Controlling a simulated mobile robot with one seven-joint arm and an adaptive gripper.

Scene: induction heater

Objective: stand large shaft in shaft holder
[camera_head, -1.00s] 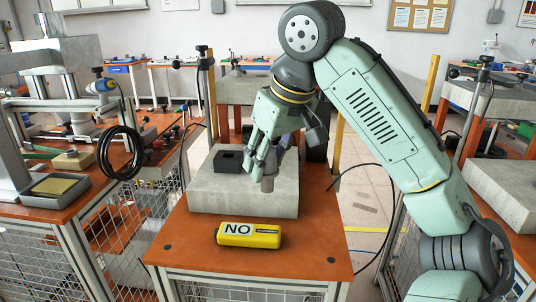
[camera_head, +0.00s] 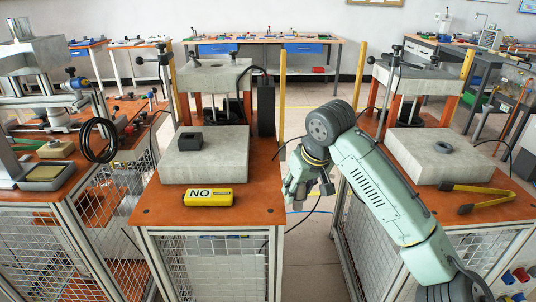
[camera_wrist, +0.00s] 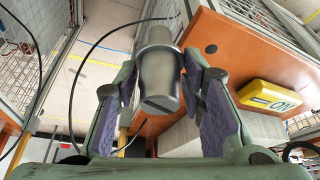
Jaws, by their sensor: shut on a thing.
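The large shaft (camera_wrist: 158,75), a stepped grey metal cylinder, is between the purple pads of my gripper (camera_wrist: 163,100) in the wrist view. My gripper is shut on it. In the head view my gripper (camera_head: 299,195) hangs over the gap between the middle and right tables, just off the middle table's right edge. The shaft is hard to make out there. A dark square block with an opening (camera_head: 189,140) sits on the concrete slab (camera_head: 220,165) of the middle table. A dark ring (camera_head: 443,148) lies on the right table's slab. I cannot tell which is the shaft holder.
A yellow NO box (camera_head: 208,198) lies at the front of the middle table; it also shows in the wrist view (camera_wrist: 268,97). Yellow-handled tongs (camera_head: 482,196) lie on the right table (camera_head: 440,205). Posts and mesh frames border the gap between the tables.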

